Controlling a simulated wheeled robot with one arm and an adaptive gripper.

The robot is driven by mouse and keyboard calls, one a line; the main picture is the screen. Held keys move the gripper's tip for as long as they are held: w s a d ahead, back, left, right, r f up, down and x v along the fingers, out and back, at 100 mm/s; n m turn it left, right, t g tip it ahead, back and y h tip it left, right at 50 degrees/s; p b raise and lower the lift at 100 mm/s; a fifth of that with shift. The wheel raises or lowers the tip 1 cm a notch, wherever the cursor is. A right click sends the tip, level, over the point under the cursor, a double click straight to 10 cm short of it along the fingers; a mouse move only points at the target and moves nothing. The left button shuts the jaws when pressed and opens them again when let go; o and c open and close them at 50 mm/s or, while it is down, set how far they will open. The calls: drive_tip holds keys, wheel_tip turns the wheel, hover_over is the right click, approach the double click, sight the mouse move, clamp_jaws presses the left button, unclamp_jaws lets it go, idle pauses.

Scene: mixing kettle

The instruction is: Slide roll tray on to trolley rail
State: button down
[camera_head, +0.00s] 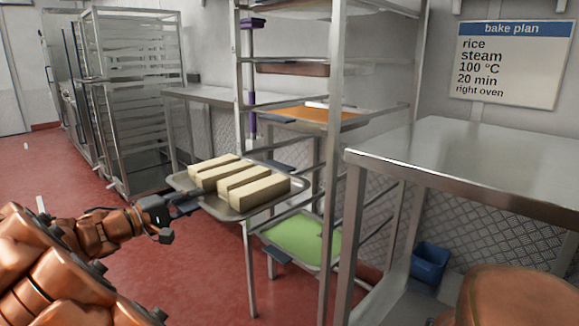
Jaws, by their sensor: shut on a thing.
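The roll tray (211,207) is a grey metal tray bearing several pale oblong rolls (253,194). It looks about level and is at the front left of the trolley (336,160), a tall metal frame with side rails. My gripper (183,204) is shut on the tray's near left edge. The tray's right part overlaps the trolley's front left post in the picture. I cannot tell whether the tray touches a rail. The gripper's fingertips are partly hidden at the tray edge.
The trolley holds an orange-topped tray (310,118) above and a green one (305,238) below. A steel table (480,165) stands close on the right. Another rack (130,100) stands at the back left. Red floor (110,285) is clear at left. A blue bin (429,262) is under the table.

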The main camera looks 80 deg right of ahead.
drive_tip(key=v, duration=0.6)
idle(0.6)
drive_tip(key=shift+r, duration=0.15)
idle(0.3)
